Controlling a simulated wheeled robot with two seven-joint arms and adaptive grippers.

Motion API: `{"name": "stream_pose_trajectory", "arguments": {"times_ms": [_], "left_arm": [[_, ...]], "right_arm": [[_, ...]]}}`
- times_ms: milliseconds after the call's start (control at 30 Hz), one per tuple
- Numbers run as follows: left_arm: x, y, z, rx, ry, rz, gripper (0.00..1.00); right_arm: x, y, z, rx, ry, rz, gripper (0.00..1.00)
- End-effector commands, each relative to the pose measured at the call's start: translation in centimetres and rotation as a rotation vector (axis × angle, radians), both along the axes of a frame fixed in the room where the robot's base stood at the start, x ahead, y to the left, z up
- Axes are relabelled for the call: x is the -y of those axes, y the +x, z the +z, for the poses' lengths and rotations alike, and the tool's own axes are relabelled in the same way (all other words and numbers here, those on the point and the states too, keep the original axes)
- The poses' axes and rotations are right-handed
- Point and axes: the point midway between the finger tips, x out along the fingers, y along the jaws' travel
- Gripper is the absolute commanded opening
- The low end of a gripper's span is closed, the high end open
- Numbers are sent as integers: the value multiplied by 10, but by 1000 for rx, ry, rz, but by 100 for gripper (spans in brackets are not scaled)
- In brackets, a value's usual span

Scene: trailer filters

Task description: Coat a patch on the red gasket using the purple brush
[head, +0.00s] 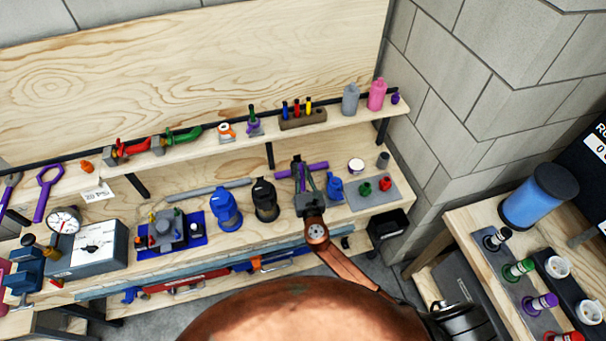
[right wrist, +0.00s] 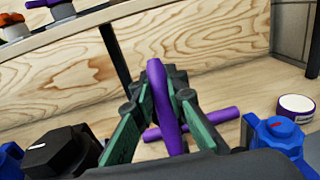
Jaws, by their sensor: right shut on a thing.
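My right gripper (head: 303,178) is over the lower shelf of the bench, its green-padded fingers shut on an upright purple stick, likely the purple brush. In the right wrist view the purple brush (right wrist: 158,90) stands between the fingers (right wrist: 160,100); bristles cannot be made out. A second purple bar (right wrist: 215,118) lies crosswise on the wood behind it, and it also shows in the head view (head: 315,166). I cannot pick out the red gasket for certain; a red part (head: 572,337) shows at the bottom right, cut by the frame. My left gripper is not in view.
Blue (head: 226,209) and black (head: 265,200) knobbed units stand left of the gripper, a small blue one (head: 335,188) right of it. The upper shelf (head: 345,121) runs above. The right table (head: 460,222) holds a blue cylinder (head: 538,200) and colored fittings.

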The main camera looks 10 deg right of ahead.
Motion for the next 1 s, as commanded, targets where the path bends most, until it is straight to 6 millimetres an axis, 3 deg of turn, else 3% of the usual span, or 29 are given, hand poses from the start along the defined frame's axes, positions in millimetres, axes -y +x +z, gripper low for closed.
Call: {"name": "stream_pose_trajectory", "arguments": {"times_ms": [267,1000], "left_arm": [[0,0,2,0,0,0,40],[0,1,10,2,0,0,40]], "right_arm": [[0,-2,-1,-1,1,-1,0],[2,-48,-2,0,0,-1,0]]}}
